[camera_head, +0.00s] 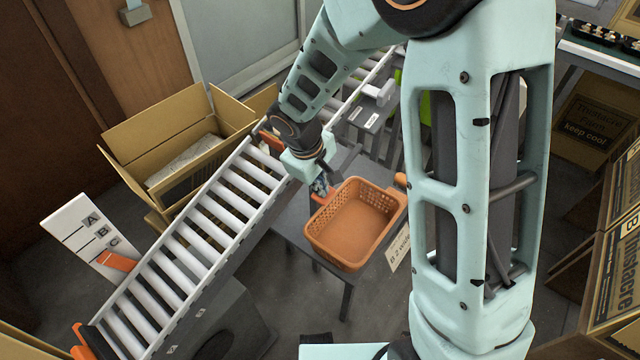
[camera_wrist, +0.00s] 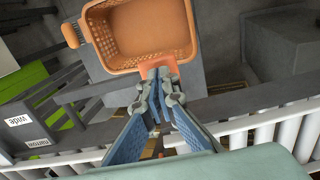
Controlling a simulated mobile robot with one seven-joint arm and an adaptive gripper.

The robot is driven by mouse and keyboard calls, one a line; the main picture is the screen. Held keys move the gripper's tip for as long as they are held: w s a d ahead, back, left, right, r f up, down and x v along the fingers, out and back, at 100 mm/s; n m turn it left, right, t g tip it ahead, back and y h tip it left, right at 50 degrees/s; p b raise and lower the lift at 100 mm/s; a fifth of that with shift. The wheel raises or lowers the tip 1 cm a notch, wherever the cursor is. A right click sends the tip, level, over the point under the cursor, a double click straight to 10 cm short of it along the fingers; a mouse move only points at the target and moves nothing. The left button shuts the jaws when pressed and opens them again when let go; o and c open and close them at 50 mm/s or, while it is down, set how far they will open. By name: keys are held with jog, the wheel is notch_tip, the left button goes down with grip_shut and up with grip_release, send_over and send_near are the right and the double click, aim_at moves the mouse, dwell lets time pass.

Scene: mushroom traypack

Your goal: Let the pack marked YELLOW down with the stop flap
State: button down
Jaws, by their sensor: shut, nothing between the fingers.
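No pack marked YELLOW can be made out, and my arm hides part of the upper conveyor.
The orange perforated basket (camera_head: 352,222) stands empty on a grey table beside the conveyor. An open cardboard box (camera_head: 150,127) stands behind the rollers. A board (camera_head: 85,235) marked A, B, C has an orange marker near C. Cartons stand at right. The visible lower rollers are clear.

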jog(key=shift+f+b, duration=0.95)
jog(key=shift+b, duration=0.15)
notch_tip(320, 180, down, 2)
jog(key=b, duration=0.5)
jog(key=shift+w+d+t+h, duration=0.1)
jog(key=shift+w+t+h, duration=0.05)
jog(key=shift+t+h, duration=0.2)
jog(key=shift+d+f+b, duration=0.15)
jog(key=shift+f+b, duration=0.15)
jog(key=shift+b, duration=0.1)
jog(key=shift+r+p, duration=0.3)
jog(key=shift+p, duration=0.05)
jog(key=s+a+p+v, duration=0.1)
jog(key=p+v, duration=0.3)
jog(key=v, duration=0.9)
jog(key=shift+s+a+p, duration=0.2)
jog(key=shift+s+p, duration=0.15)
